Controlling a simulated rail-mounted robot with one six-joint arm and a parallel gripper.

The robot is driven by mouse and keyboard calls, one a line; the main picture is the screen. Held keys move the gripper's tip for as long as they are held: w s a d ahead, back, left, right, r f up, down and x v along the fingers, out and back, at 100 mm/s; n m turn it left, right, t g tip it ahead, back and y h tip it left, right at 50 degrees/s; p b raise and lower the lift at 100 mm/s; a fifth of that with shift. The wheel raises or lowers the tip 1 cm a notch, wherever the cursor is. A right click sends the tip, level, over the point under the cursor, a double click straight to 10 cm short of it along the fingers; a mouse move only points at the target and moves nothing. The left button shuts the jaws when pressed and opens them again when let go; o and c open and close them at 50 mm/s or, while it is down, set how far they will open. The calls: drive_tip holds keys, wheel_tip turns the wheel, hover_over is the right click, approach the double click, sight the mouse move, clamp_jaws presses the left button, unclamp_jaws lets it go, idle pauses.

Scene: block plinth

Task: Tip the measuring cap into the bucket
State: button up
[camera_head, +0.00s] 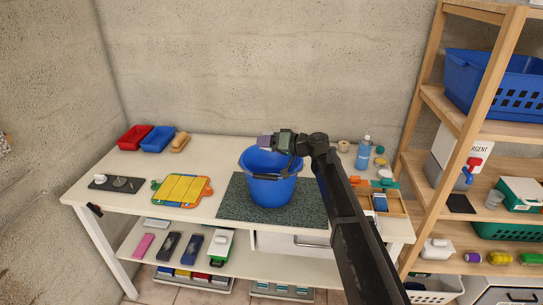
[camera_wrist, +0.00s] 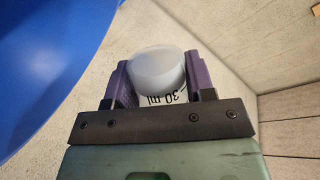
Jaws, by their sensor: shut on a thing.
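The blue bucket (camera_head: 270,188) stands upright on a dark green speckled mat (camera_head: 232,207) on the white table. My gripper (camera_head: 264,141) is above the bucket's back rim, reaching in from the right, with its purple fingers pointing left. In the wrist view my gripper (camera_wrist: 158,82) is shut on the pale measuring cap (camera_wrist: 156,66), one finger on each side. The cap's "30 ml" print appears upside down in that view. The bucket's blue wall (camera_wrist: 50,60) fills the left of the wrist view. The cap is hard to make out in the head view, and its contents cannot be told.
A yellow board (camera_head: 183,189), a red tray (camera_head: 134,137), a blue tray (camera_head: 158,139) and a brush (camera_head: 180,142) lie left. A blue bottle (camera_head: 364,152) and a wooden organiser (camera_head: 392,203) are right. A wooden shelf (camera_head: 470,125) stands beyond. Concrete wall is behind.

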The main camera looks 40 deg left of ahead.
drive_tip(key=shift+f+m+g+b, duration=0.3)
drive_tip(key=shift+f+m+b, duration=0.6)
drive_tip(key=shift+f+b, duration=0.45)
idle(1.8)
drive_tip(key=shift+w+r+m+p, duration=0.1)
drive_tip(key=shift+r+m+p, duration=0.3)
drive_tip(key=shift+m, duration=0.3)
idle(1.8)
drive_tip(key=shift+f+m+g+b, duration=0.4)
drive_tip(key=shift+m+b, duration=0.2)
drive_tip(key=shift+m, duration=0.1)
idle(1.7)
